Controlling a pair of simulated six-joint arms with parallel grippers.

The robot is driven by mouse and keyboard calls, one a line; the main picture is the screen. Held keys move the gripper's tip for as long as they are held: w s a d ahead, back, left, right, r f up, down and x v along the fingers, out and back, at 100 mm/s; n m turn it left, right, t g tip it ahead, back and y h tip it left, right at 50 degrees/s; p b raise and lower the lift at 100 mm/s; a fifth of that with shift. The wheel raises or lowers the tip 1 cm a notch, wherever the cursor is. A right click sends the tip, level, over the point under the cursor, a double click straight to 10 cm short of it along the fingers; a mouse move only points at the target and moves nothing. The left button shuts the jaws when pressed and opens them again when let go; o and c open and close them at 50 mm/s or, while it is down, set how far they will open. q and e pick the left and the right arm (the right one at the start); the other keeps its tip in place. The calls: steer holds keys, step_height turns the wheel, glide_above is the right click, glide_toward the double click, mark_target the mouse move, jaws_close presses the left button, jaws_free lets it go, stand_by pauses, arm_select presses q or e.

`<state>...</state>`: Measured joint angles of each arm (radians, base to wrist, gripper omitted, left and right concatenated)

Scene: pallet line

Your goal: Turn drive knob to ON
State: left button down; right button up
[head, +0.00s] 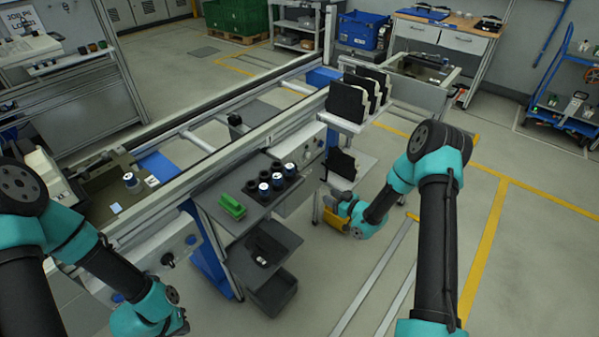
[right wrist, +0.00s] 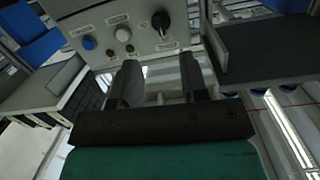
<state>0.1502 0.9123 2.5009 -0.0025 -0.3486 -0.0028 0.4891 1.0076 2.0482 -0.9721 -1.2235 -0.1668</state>
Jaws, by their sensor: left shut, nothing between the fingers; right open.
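The drive knob (right wrist: 161,20) is a black rotary knob on the grey control panel (right wrist: 140,45) in the right wrist view. Its labels are too blurred to read, and I cannot tell its setting. The panel also shows in the head view (head: 303,150), below the conveyor's right part. My right gripper (right wrist: 158,75) is open and empty, its two dark fingers pointing towards the panel, below the knob and apart from it. In the head view its fingers are hard to make out. My left arm is at the lower left of the head view; its fingers are hidden.
The panel also carries a blue button (right wrist: 88,43), a green button (right wrist: 124,34) and a small red one. A cart (head: 262,205) with dark cups and a green block (head: 232,206) stands left of the panel. A rack with black parts (head: 347,101) stands right of it.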

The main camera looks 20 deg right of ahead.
steer(key=shift+w+d+r+n+t+y, duration=0.25)
steer(key=shift+d+r+n+y, duration=0.1)
steer(key=shift+d+r, duration=0.1)
steer(key=shift+w+d+r+n+t+y, duration=0.15)
steer(key=shift+d+r+n+t+y, duration=0.1)
steer(key=shift+d+r+y, duration=0.15)
steer(key=shift+w+a, duration=0.1)
steer(key=x, duration=1.7)
steer(key=shift+w, duration=0.1)
jaws_close()
